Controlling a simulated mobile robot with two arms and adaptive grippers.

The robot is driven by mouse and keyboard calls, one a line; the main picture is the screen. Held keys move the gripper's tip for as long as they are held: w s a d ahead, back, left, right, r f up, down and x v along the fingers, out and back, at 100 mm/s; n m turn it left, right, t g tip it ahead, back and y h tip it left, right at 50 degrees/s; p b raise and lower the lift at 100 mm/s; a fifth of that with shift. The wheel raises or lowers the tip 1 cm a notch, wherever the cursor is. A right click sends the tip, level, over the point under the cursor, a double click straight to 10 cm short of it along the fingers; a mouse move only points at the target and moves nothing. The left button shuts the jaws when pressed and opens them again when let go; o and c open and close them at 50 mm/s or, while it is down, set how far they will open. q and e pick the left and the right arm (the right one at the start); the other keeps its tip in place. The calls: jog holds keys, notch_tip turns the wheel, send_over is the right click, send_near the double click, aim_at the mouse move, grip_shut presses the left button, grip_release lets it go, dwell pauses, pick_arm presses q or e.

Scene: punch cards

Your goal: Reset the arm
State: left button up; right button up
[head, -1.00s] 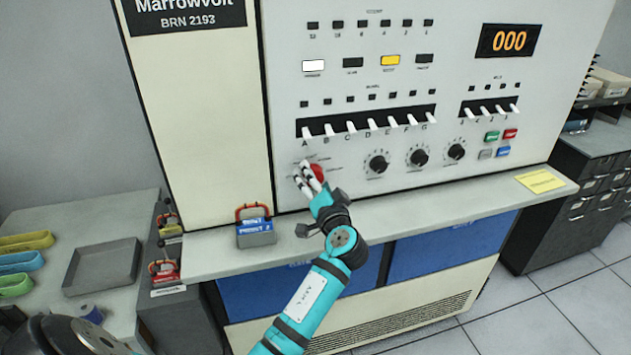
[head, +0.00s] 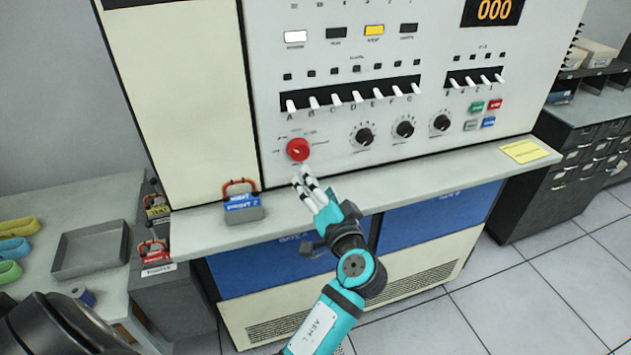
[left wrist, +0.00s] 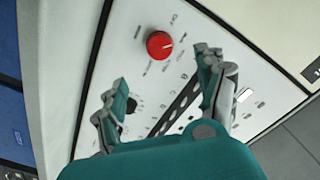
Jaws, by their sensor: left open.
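My left gripper (head: 309,188) is open and empty in the head view. It is just below the red knob (head: 298,150) on the front panel of the console (head: 330,25) and apart from it. In the left wrist view, the open fingers of the left gripper (left wrist: 165,95) spread in front of the panel, and the red knob (left wrist: 159,45) shows beyond them with a white pointer mark. My right gripper is not in view.
A ledge (head: 400,187) runs below the panel. A blue-and-grey block with a red handle (head: 243,205) stands on it at the left, and a yellow note (head: 524,151) lies at the right. A grey tray (head: 90,250) sits on the left table. Switches and black knobs (head: 404,129) are on the panel.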

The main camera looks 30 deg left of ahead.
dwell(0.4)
pick_arm(q)
jog(key=s+f+g+h, duration=0.4)
jog(key=s+f+h, duration=0.3)
jog(key=s+f, duration=0.7)
jog(key=s+d+f+m+g+h, duration=0.2)
jog(key=s+d+f+h, duration=0.15)
jog(key=s, duration=0.25)
jog(key=s+d+f+m+g+h, duration=0.1)
jog(key=s+d+f+g+h, duration=0.2)
jog(key=s, duration=0.4)
jog(key=s+d+f+b+x, duration=0.1)
jog(key=s+x, duration=0.2)
jog(key=x, duration=1)
jog(key=s+d+b+x, duration=0.1)
jog(key=s+x, duration=0.2)
jog(key=x, duration=1)
jog(key=s+a+f+g+b, duration=0.1)
jog(key=s+a+f, duration=0.2)
jog(key=s+f, duration=1.4)
jog(key=shift+s+f+g, duration=0.25)
jog(key=shift+f+g, duration=0.05)
jog(key=shift+f, duration=0.7)
